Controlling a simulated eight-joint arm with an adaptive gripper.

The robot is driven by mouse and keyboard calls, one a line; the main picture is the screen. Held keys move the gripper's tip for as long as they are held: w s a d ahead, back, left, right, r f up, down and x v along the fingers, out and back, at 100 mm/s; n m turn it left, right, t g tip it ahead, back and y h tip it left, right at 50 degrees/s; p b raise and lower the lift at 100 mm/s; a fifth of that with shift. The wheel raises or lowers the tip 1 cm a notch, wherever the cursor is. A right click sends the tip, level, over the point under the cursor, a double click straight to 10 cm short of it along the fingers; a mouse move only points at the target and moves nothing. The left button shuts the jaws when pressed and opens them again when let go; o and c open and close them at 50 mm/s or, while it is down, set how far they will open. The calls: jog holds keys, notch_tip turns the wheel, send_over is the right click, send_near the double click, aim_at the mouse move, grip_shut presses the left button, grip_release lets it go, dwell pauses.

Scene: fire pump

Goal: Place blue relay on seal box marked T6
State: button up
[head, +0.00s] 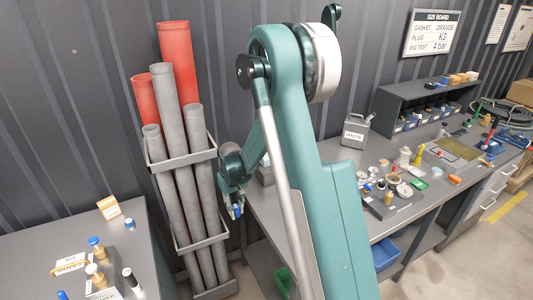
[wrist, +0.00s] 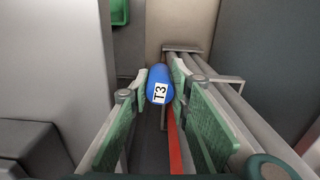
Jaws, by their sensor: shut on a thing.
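My gripper (head: 236,209) hangs in the air between the left table and the long bench, beside the pipe rack. In the wrist view my gripper (wrist: 160,78) has its green-padded fingers shut on a blue rounded piece (wrist: 161,76), which matches the blue relay in colour. Its white label reads T3. The same blue piece (head: 238,210) shows small at the fingertips in the head view. I cannot make out a seal box marked T6 in either view; labels on the small things are mostly too small to read.
The left table (head: 35,262) carries a wooden block (head: 109,207), a labelled box and several small plugs. A rack (head: 190,245) of grey and red pipes stands close behind my gripper. The bench (head: 345,150) at right holds a grey waste can (head: 356,130) and many small parts.

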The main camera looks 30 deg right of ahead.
jog(key=w+d+r+p, duration=0.2)
jog(key=w+d+r, duration=0.3)
jog(key=d+r, duration=0.2)
jog(key=w+d+r+n+p, duration=0.1)
jog(key=w+d+r+p, duration=0.2)
jog(key=w+d+r, duration=0.2)
jog(key=w+d+r+p, duration=0.2)
jog(key=w+d+r, duration=0.3)
jog(key=d+r, duration=0.6)
notch_tip(320, 180, up, 4)
jog(key=shift+w+r, duration=0.2)
jog(key=shift+w, duration=0.2)
send_over(266, 154)
jog(key=shift+w+d+f+p, duration=0.1)
jog(key=shift+f+p, duration=0.3)
jog(key=shift+f, duration=2.8)
jog(key=shift+f, duration=1.85)
jog(key=shift+f, duration=0.15)
jog(key=o, duration=0.9)
